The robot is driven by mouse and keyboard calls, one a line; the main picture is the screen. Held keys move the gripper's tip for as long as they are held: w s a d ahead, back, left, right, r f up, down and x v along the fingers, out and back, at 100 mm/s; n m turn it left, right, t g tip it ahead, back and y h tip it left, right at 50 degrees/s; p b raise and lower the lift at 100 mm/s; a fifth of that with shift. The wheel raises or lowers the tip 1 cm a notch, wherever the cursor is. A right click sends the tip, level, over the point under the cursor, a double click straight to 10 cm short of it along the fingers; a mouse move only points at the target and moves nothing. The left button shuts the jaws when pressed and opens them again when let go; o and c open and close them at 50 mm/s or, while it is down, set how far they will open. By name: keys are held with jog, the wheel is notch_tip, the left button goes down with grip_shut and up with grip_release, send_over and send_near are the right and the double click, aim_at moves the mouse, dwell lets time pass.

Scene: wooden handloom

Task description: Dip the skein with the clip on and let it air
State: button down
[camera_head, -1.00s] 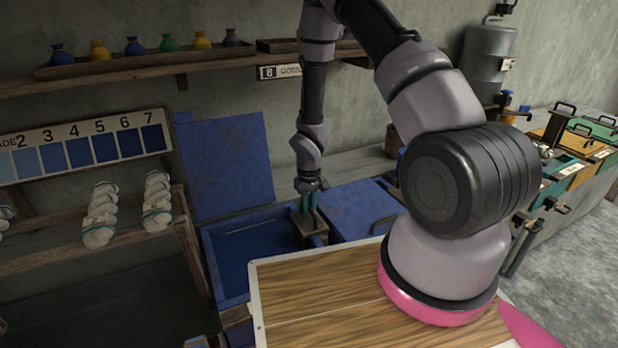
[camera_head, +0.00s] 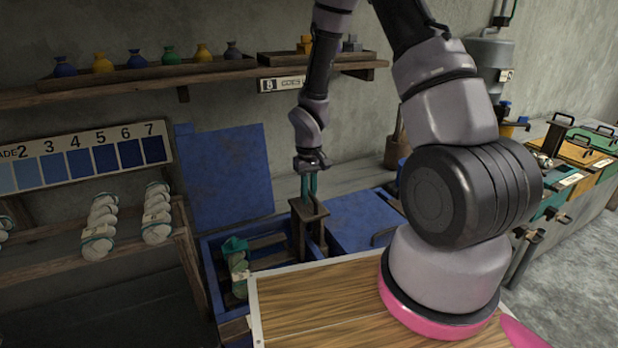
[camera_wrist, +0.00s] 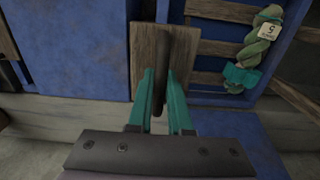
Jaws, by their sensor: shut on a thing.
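My gripper (camera_head: 308,188) is shut on the dark handle of a wooden lift post (camera_head: 306,215) at the right end of the blue vat (camera_head: 207,262). The wrist view shows my teal fingers (camera_wrist: 160,90) closed around that handle (camera_wrist: 161,58). A slatted wooden rack (camera_head: 268,243) shows in the vat, with no dye covering it. The green twisted skein (camera_head: 238,273) lies on the rack at its left side. A teal clip (camera_head: 234,246) is on one end of the skein. In the wrist view the skein (camera_wrist: 259,45) has a white numbered tag and the clip (camera_wrist: 241,76).
The vat's blue lid (camera_head: 223,175) stands open at the back. Pale skeins (camera_head: 100,225) lie on a shelf at left, below a shade board (camera_head: 88,155). A wooden tabletop (camera_head: 320,305) is in front. Lidded vats (camera_head: 585,150) stand at right.

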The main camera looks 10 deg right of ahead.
jog(key=shift+a+r, duration=0.1)
jog(key=shift+r, duration=2.8)
grip_release()
notch_tip(320, 180, up, 7)
jog(key=s+d+r+m+t, duration=0.2)
jog(key=s+r, duration=0.1)
jog(key=r, duration=0.5)
jog(key=s+d+r+m+t, duration=0.1)
jog(key=s+d+r, duration=0.15)
jog(key=r, duration=0.65)
jog(key=s+d+r+m+t+y, duration=0.1)
jog(key=s+r+m+t+y, duration=0.1)
jog(key=s+r, duration=0.8)
jog(key=s+m+t, duration=0.1)
jog(key=s+t, duration=0.1)
jog(key=shift+s+d+r, duration=0.25)
jog(key=shift+s+r, duration=0.05)
